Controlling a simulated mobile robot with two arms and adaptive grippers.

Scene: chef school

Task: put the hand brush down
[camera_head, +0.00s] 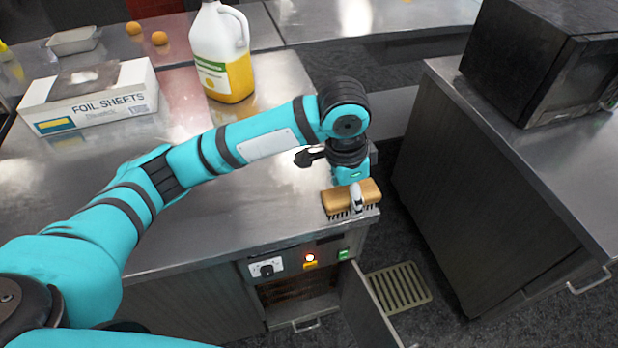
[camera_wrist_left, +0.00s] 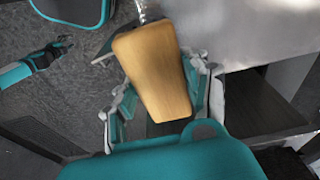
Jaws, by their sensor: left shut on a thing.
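The hand brush (camera_head: 336,198) has a tan wooden block with dark bristles that point down. It is at the front right corner of the steel counter (camera_head: 225,225). I cannot tell whether the bristles touch the counter top. My left gripper (camera_head: 357,197) is shut on the brush from above. In the left wrist view the wooden block (camera_wrist_left: 156,75) sits between the two fingers (camera_wrist_left: 162,105). In that view a small teal and black arm end (camera_wrist_left: 45,57) shows at the left, probably my right one; its jaws are too small to read.
A foil sheets box (camera_head: 90,98), a yellow-filled jug (camera_head: 222,55) and oranges (camera_head: 159,38) stand further back on the counter. Its middle is clear. Below the corner a cabinet door (camera_head: 368,305) hangs open. A microwave (camera_head: 545,60) stands on the right counter, across a gap.

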